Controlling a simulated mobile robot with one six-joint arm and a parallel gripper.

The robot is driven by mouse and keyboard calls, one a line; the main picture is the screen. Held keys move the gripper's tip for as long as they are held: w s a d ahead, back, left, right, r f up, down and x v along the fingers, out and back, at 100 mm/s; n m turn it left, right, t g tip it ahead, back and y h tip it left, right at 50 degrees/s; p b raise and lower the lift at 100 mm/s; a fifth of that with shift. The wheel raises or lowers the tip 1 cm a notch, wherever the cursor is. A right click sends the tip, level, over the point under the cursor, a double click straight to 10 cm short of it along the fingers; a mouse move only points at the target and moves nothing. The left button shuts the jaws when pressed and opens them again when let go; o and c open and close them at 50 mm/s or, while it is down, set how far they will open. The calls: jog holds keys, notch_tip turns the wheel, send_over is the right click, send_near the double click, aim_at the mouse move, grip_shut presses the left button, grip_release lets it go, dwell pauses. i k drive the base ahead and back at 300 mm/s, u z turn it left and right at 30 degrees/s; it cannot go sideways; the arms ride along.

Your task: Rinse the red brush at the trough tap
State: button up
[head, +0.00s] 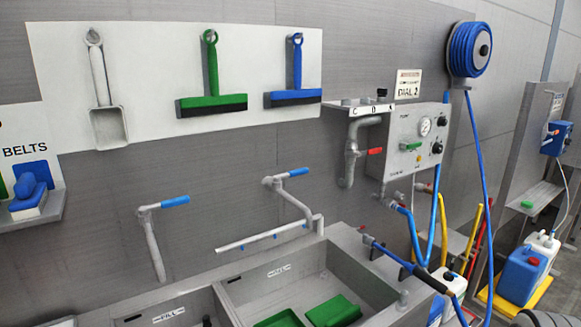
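No red brush shows in the head view. The trough (345,240) is a grey metal basin at the bottom middle, split into compartments and cut off by the lower edge. One tap with a blue lever (150,235) rises behind its left compartment. A second blue-levered tap (290,195) stands further right, behind the compartment holding green items (333,311). I cannot tell whether water runs from either. My gripper is not in view.
A blue brush (30,196) sits on a wall shelf at left. A white shadow board (150,50) holds a scoop and green and blue squeegees. A dial panel (415,145), blue hose reel (470,50) and hanging hose are at right.

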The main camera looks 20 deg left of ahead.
aim_at(304, 169)
jog(key=u, duration=0.5)
jog(key=i, duration=0.8)
jog(key=u, duration=0.4)
jog(key=k, duration=0.9)
jog(key=u, duration=0.15)
jog(key=i, duration=0.9)
jog(key=z, duration=0.05)
